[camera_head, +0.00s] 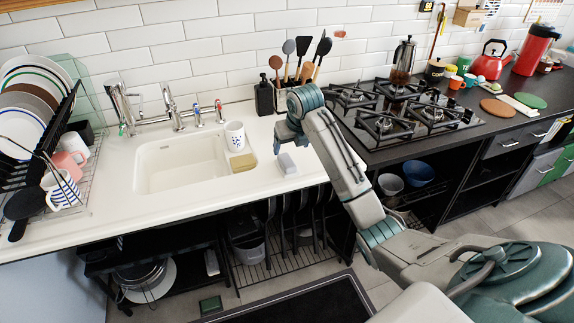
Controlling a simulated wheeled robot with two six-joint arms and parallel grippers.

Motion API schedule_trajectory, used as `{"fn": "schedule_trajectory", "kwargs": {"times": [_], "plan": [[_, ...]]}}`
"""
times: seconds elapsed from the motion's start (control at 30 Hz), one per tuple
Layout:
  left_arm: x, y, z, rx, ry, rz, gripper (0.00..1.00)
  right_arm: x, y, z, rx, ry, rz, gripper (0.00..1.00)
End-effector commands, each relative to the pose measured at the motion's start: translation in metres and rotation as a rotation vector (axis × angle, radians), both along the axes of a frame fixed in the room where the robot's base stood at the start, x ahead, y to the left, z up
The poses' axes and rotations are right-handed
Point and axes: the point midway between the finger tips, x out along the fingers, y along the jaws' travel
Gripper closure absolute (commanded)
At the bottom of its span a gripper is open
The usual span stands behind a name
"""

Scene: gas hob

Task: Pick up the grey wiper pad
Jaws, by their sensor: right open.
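The grey wiper pad (287,164) is a small pale grey block with a whiter top. It lies on the white counter just right of the sink. My right gripper (289,138) is above and slightly behind the pad in the picture, pointing down. It is open and nothing shows between its fingers. A small gap shows between the fingers and the pad. My left gripper is out of view.
A yellow sponge (243,162) and a patterned white cup (235,136) stand at the right of the sink (182,165). A dark soap bottle (264,96) and utensil holder stand behind my gripper. The gas hob (405,115) is to the right. Counter in front of the pad is clear.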

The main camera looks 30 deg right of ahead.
Motion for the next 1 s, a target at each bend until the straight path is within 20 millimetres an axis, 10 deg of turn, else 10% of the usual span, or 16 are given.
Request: {"fn": "schedule_trajectory", "kwargs": {"times": [0.7,1.0], "plan": [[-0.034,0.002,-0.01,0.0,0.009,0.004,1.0,0.034,-0.005,-0.083,0.002,0.002,-0.003,0.25],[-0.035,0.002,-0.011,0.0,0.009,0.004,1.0,0.036,-0.006,-0.088,0.0,0.0,-0.003,0.27]]}}
